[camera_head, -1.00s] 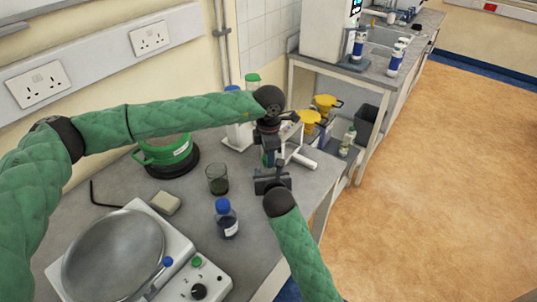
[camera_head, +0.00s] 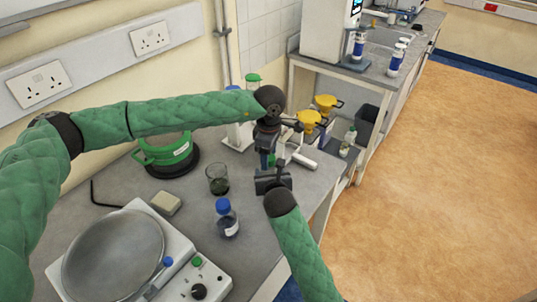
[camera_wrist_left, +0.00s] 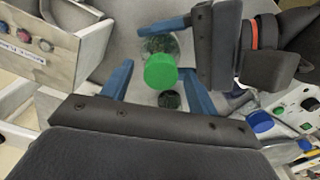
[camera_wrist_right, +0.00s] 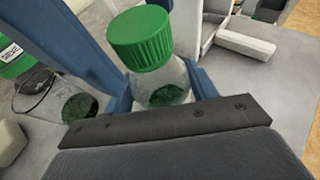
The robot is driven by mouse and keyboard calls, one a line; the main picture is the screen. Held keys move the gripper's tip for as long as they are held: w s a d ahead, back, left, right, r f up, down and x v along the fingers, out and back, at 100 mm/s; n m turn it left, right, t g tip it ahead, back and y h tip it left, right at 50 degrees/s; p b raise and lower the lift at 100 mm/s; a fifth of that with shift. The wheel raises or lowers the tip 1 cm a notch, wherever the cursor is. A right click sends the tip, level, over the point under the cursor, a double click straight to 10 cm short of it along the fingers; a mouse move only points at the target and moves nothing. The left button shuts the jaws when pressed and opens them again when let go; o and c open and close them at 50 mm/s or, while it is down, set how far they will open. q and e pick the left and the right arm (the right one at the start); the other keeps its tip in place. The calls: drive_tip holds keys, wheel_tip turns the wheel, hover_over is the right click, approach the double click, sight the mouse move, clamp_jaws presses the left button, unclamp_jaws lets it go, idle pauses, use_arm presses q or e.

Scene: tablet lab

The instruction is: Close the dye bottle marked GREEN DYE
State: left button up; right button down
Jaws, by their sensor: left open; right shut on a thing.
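A clear bottle (camera_wrist_right: 165,88) with dark green contents is in my right gripper (camera_wrist_right: 165,95), which is shut on its body. No label on it is readable. A green ribbed cap (camera_wrist_right: 140,38) sits on top of the bottle; whether it is screwed tight cannot be told. The cap shows in the left wrist view (camera_wrist_left: 160,72) between the fingers of my left gripper (camera_wrist_left: 158,88), which is open above it. In the head view my left gripper (camera_head: 268,158) is just above my right gripper (camera_head: 272,180), and they mostly hide the bottle.
A blue-capped bottle (camera_head: 227,220) and a glass beaker (camera_head: 218,181) stand left of the grippers. A hotplate device (camera_head: 115,255) fills the near left. A green round container (camera_head: 165,150) stands behind. A white object (camera_head: 302,160) is close on the right, near the bench edge.

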use_arm(q)
wheel_tip(320, 180, up, 12)
idle(0.6)
use_arm(e)
drive_tip(key=shift+c, duration=1.9)
unclamp_jaws()
use_arm(q)
drive_tip(key=shift+f, duration=0.1)
use_arm(e)
drive_tip(key=shift+s, duration=0.35)
drive_tip(key=b+v, duration=0.2)
drive_tip(key=v, duration=0.3)
drive_tip(key=shift+s+d+r+b, duration=0.1)
drive_tip(key=shift+s+r+b, duration=0.05)
drive_tip(key=shift+s+b, duration=0.2)
use_arm(q)
wheel_tip(320, 180, down, 3)
drive_tip(key=shift+r, duration=0.2)
use_arm(e)
drive_tip(key=shift+s+r, duration=0.35)
drive_tip(key=shift+s, duration=0.25)
